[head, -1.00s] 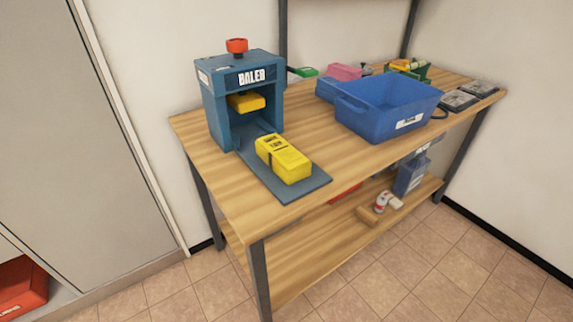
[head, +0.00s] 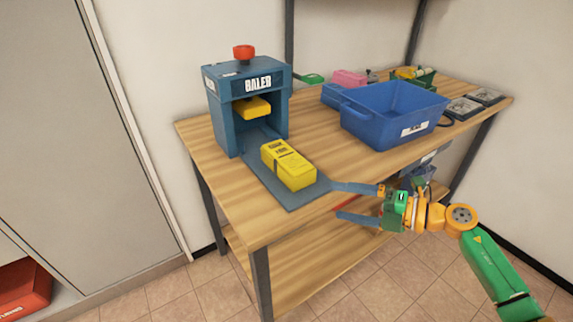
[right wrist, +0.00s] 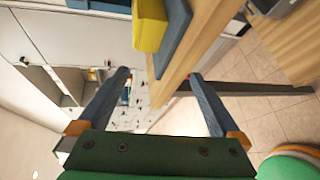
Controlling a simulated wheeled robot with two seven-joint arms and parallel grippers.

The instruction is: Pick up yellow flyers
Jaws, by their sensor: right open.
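The yellow flyers (head: 289,165) form a banded stack lying on the baler's flat blue plate (head: 312,193), at the front of the baler (head: 246,103). A yellow block (head: 252,107) shows inside the baler's opening. My right gripper (head: 342,201) is open and empty at the table's front edge, to the right of the flyers and apart from them. In the right wrist view the flyers (right wrist: 149,27) show at the top, beyond the space between the open fingers (right wrist: 161,95). My left gripper is not in view.
A blue bin (head: 385,117) stands on the wooden table (head: 225,185) to the right. Pink and green items (head: 350,78) are behind it, with flat dark items (head: 465,108) at the far right. A lower shelf (head: 300,270) is under the tabletop.

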